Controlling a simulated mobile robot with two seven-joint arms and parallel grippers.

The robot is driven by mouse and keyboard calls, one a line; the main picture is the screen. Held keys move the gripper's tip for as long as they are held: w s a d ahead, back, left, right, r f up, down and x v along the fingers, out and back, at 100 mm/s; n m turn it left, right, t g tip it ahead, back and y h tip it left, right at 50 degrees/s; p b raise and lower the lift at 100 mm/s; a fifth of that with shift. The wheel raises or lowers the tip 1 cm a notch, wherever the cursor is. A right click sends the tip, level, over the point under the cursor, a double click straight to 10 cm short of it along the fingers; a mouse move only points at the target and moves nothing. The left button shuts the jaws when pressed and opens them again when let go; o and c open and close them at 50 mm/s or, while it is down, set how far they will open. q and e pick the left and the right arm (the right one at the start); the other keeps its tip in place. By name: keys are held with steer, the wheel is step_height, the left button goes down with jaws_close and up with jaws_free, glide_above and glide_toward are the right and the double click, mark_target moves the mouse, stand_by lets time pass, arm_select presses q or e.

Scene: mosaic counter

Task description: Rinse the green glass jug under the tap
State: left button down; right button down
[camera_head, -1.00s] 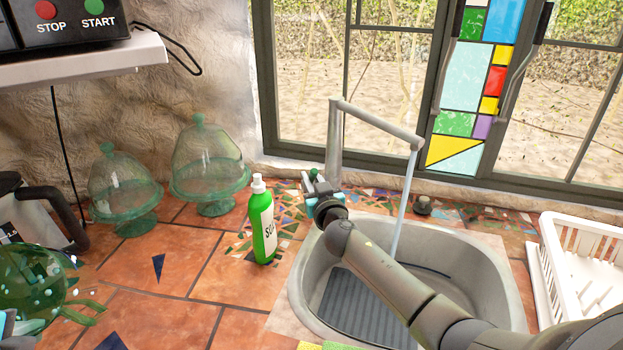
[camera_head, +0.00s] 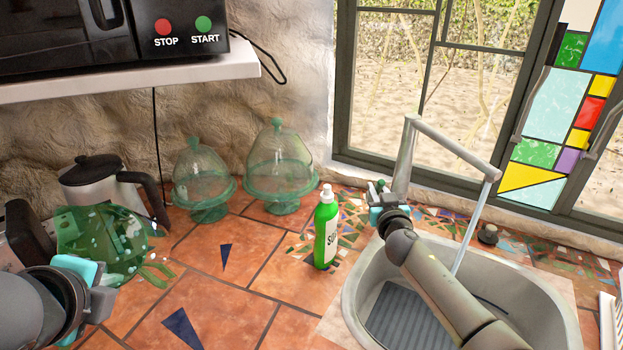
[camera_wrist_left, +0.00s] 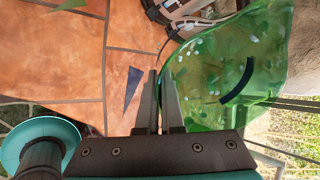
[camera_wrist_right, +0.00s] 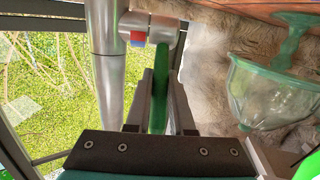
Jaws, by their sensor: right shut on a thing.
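The green glass jug (camera_head: 105,240) with pale specks is at the left of the head view, tilted. It fills the right of the left wrist view (camera_wrist_left: 225,70). My left gripper (camera_head: 97,285) is at the jug, its fingers (camera_wrist_left: 160,85) nearly together at the jug's edge; the exact contact is partly hidden. My right gripper (camera_head: 383,200) is at the tap (camera_head: 405,155), shut on a slim green lever (camera_wrist_right: 159,90). A pale blue stream of water (camera_head: 468,228) falls from the spout into the sink (camera_head: 357,290).
A green soap bottle (camera_head: 326,230) stands left of the sink. Two glass domes (camera_head: 203,175) (camera_head: 280,160) stand at the back wall. A kettle (camera_head: 95,185) is behind the jug. My right arm crosses over the sink. The tiles left of the sink are mostly clear.

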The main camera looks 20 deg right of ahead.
steer(key=shift+w+d+r+g+y+p, duration=0.25)
steer(key=shift+g+p, duration=0.4)
steer(key=shift+p, duration=1.45)
steer(key=shift+w+r+g+y+p, duration=0.25)
steer(key=shift+w+g+p, duration=0.3)
steer(key=shift+p, duration=1.55)
steer(key=shift+w+d+r+g+y+p, duration=0.25)
steer(key=shift+g+p, duration=0.45)
steer(key=shift+p, duration=1.4)
steer(key=shift+w+g+p, duration=0.35)
steer(key=shift+g+p, duration=0.25)
steer(key=shift+p, duration=0.15)
steer(key=shift+w+d+g+y, duration=0.15)
steer(key=shift+w+g+y, duration=0.2)
steer(key=shift+g, duration=0.25)
steer(key=shift+f+g, duration=0.15)
steer(key=shift+g, duration=0.15)
steer(key=c, duration=0.8)
jaws_free()
steer(key=shift+p, duration=0.3)
